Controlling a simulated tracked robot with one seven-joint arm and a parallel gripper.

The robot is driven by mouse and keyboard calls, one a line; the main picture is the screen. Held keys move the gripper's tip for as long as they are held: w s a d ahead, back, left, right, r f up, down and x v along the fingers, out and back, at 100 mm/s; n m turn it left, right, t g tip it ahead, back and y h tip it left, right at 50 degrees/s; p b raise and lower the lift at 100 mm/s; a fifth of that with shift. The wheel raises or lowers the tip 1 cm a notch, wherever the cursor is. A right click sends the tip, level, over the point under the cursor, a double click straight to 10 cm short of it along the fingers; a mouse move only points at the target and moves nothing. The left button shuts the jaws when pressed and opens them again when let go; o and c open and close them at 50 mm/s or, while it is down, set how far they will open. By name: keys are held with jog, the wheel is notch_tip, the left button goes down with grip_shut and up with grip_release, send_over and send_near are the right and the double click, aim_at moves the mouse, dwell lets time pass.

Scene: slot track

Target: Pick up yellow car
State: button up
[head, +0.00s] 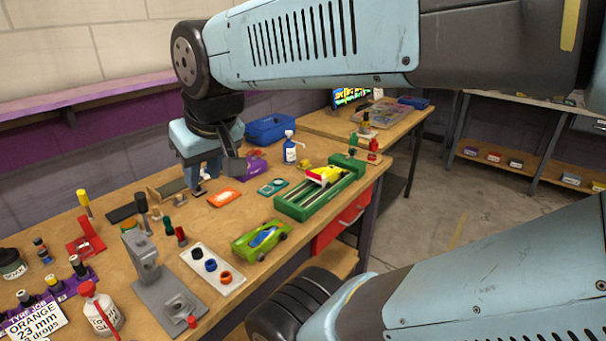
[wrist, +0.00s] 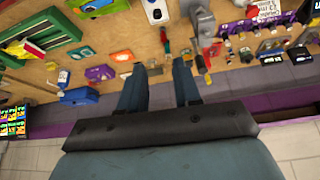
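The yellow car (head: 322,174), with some red and white on it, sits on the green slotted track block (head: 293,208) near the right edge of the bench. In the wrist view the yellow car (wrist: 22,48) shows at the far left, on the green block (wrist: 55,27). My gripper (head: 200,186) is over the back middle of the bench, left of the yellow car and well apart from it. In the wrist view my gripper (wrist: 158,66) has its two fingers spread with nothing between them.
A green car (head: 260,241) stands in front of the track block. An orange piece (head: 224,197), a spray bottle (head: 290,148) and a blue bin (head: 270,129) are near my gripper. A grey stand (head: 150,270) and a white tray (head: 212,268) with rings are at front left.

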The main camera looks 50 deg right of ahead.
jog(key=w+d+f+m+y, duration=0.5)
jog(key=d+f+m, duration=0.1)
jog(key=d+m, duration=0.2)
jog(key=w+d+f+m+y, duration=0.4)
jog(key=w+d+f+m, duration=0.1)
jog(key=d+f+m, duration=0.25)
jog(key=s+d+f+m+t+h, duration=0.2)
jog(key=s+d+f+m+t, duration=0.15)
jog(key=d+m, duration=0.4)
jog(key=s+d+f+m+t+h, duration=0.3)
jog(key=d+f+m+t, duration=0.15)
jog(key=d, duration=0.65)
jog(key=s+d+f+m+t+h, duration=0.2)
jog(key=s+d+f+m+t, duration=0.15)
jog(key=d+m, duration=0.4)
jog(key=shift+n+t, duration=0.45)
jog(key=shift+n, duration=0.45)
jog(key=w, duration=0.6)
jog(key=w+d, duration=0.1)
jog(key=w, duration=0.2)
jog(key=shift+w+r, duration=0.1)
jog(key=shift+r, duration=0.25)
jog(key=shift+w+r, duration=0.1)
jog(key=shift+w, duration=2.55)
grip_shut()
